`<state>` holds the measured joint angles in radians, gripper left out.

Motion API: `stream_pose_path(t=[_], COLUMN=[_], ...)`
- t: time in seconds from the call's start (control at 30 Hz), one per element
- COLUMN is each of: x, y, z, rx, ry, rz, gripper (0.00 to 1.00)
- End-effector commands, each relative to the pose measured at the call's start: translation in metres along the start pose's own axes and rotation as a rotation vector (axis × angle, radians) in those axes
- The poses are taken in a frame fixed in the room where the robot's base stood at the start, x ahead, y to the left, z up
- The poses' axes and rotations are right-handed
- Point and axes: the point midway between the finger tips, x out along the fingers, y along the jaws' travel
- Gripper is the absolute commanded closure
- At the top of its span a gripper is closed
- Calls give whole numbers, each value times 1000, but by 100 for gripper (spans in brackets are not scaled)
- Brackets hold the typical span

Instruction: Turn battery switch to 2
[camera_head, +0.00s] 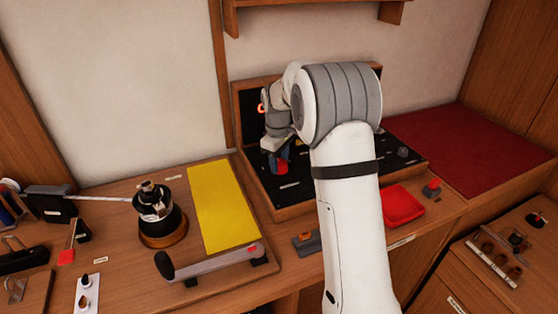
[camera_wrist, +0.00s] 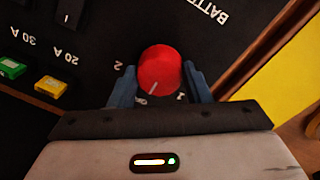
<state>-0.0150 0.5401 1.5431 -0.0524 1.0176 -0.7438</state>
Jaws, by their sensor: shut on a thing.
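The battery switch is a round red knob (camera_wrist: 160,68) on a black panel, seen in the wrist view. My gripper (camera_wrist: 160,84) is shut on it, with one blue finger on each side. The knob's white pointer line slants toward the bottom and slightly left in that view. A white "2" is printed to the left of the knob and a "1" to the lower right, beside the right finger. The pointer lies on neither mark. In the head view my gripper (camera_head: 276,158) is at the panel, with a bit of the red knob (camera_head: 282,167) showing below it.
Yellow and green fuses (camera_wrist: 50,86) sit on the panel left of the knob. A wooden frame edge (camera_wrist: 268,55) borders the panel. In the head view a yellow mat (camera_head: 222,205), a black winch (camera_head: 158,215) and a red tray (camera_head: 402,205) lie around.

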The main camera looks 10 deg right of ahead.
Motion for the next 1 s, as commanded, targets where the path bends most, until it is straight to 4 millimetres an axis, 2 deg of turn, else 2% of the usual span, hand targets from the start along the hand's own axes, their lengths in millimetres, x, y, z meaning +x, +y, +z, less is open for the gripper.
stream_pose_path(t=[0.37, 1.0], x=[0, 0], y=[0, 0], z=[0, -1], rx=[105, 672], ry=[-4, -40], rz=[-2, -2], gripper=[79, 79])
